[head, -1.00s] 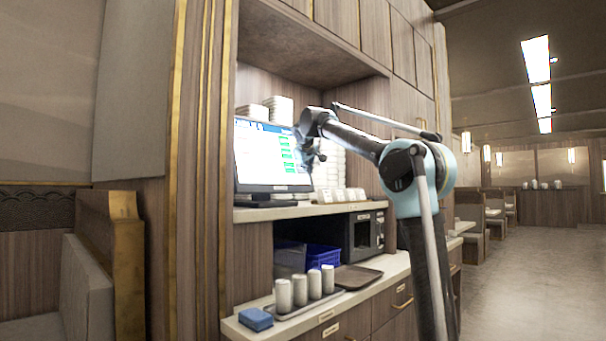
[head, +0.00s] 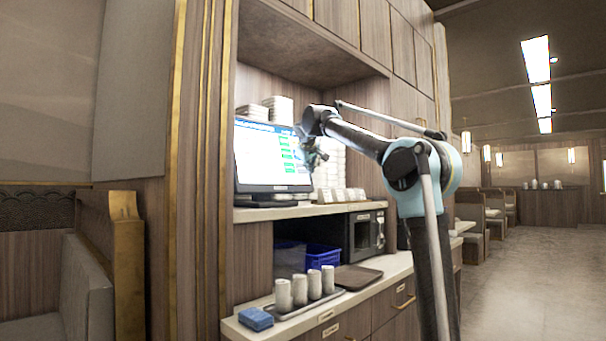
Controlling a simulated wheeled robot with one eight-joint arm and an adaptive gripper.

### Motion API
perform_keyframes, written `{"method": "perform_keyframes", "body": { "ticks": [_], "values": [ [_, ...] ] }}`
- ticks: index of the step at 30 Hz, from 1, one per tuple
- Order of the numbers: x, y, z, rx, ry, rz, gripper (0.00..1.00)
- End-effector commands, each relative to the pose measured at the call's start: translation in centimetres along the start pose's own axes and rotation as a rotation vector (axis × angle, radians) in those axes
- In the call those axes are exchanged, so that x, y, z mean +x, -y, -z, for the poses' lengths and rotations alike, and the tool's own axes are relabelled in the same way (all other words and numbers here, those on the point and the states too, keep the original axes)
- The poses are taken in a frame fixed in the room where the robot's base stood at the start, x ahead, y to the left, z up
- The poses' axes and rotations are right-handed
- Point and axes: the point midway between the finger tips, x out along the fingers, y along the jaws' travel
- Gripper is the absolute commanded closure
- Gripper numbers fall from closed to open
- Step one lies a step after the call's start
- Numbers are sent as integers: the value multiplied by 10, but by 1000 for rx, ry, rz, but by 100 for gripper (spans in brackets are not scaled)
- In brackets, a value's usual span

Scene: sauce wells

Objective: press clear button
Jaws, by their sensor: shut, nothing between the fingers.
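A monitor (head: 262,158) with a bright screen stands on the upper shelf of the wooden cabinet. Its screen shows a blue top bar, a pale list and a column of green buttons (head: 287,155) toward the right side. The writing is too small to read, so I cannot tell which one is the clear button. My gripper (head: 316,160) is at the right edge of the screen, shut and empty. It covers part of that edge, and I cannot tell whether it touches the screen.
The shelf (head: 262,214) carries small boxes right of the monitor. A microwave (head: 366,234) and a blue crate (head: 322,257) are below. The lower counter holds several cups (head: 299,289), a dark tray (head: 357,277) and a blue block (head: 255,318). The aisle floor (head: 530,285) at right is clear.

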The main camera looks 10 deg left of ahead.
Motion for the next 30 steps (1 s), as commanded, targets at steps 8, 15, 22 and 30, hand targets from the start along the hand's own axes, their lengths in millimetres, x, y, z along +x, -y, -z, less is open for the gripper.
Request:
{"method": "perform_keyframes", "body": {
  "ticks": [8, 15, 22, 30],
  "values": [
    [-1, -1, -1, 0, 0, 0, 100],
    [-5, -4, -4, 0, 0, 0, 100],
    [-18, -13, -13, 0, 0, 1, 100],
    [-32, -24, -24, 0, 1, 0, 100]
  ]
}}
